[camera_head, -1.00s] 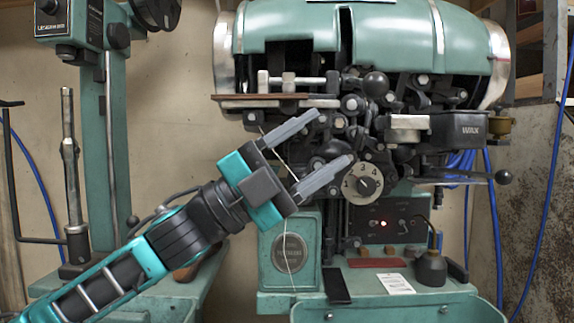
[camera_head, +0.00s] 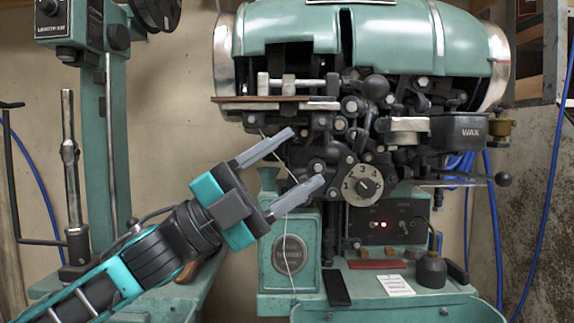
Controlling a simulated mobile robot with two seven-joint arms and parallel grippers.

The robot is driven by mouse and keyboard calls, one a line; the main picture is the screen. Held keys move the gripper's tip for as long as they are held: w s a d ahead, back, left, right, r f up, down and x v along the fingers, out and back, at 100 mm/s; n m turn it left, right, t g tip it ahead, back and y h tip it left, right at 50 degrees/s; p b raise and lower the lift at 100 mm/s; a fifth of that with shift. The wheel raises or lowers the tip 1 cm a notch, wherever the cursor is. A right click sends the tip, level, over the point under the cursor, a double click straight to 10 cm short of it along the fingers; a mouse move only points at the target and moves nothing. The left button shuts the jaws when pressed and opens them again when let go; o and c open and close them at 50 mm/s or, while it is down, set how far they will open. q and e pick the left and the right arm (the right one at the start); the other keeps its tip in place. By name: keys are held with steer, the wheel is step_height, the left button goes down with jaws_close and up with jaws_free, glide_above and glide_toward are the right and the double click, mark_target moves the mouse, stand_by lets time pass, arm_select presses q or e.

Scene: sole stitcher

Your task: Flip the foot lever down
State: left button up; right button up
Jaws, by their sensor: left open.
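The green sole stitcher (camera_head: 365,40) stands in the middle and right. A lever with a black ball knob (camera_head: 376,87) sits in the mechanism at its front, and another black knob (camera_head: 503,179) ends a thin rod at the right. No label shows which one is the foot lever. My left gripper (camera_head: 305,158) is open and empty, its two grey fingers pointing up and right. In the picture it lies left of the numbered dial (camera_head: 362,186) and below and left of the upper ball knob. Its fingers cover part of the mechanism's lower left. My right gripper is not in view.
A black wax box (camera_head: 459,131) juts out at the right. A thin thread (camera_head: 287,240) hangs down behind the gripper. A small dark oil can (camera_head: 431,269) and a white card (camera_head: 396,285) are on the lower shelf. A green column (camera_head: 118,150) stands at the left.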

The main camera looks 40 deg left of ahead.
arm_select(q)
steer(key=v, duration=1.3)
steer(key=shift+p, duration=0.4)
stand_by(0.4)
